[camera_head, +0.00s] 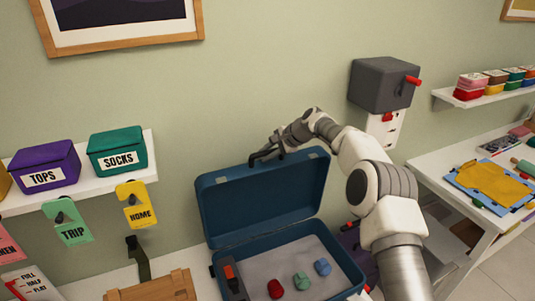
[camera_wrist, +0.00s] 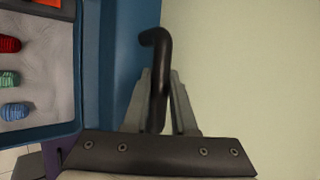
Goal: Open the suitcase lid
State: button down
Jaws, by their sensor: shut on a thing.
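The blue suitcase (camera_head: 214,246) stands against the wall in the head view. Its lid (camera_head: 262,192) is raised, leaning up toward the wall. Inside the grey-lined base lie a red (camera_head: 276,289), a green (camera_head: 302,281) and a blue (camera_head: 322,267) rolled item. My gripper (camera_head: 268,153) is at the top edge of the lid. In the wrist view my gripper (camera_wrist: 160,105) is shut on the dark curved handle (camera_wrist: 158,45), beside the blue lid edge (camera_wrist: 118,75). The lid's outer face is hidden.
A shelf (camera_head: 100,185) with purple and green boxes is at the left. A wooden crate (camera_head: 155,287) sits left of the suitcase. A grey wall box (camera_head: 382,84) with a red lever is right of my arm. A white table (camera_head: 440,165) stands at the right.

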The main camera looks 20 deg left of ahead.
jog(key=c, duration=0.7)
grip_release()
jog(key=shift+c, duration=0.2)
jog(key=shift+d, duration=0.1)
jog(key=b+v, duration=0.4)
jog(key=v, duration=1.3)
jog(key=shift+r, duration=0.3)
jog(key=shift+s, duration=0.15)
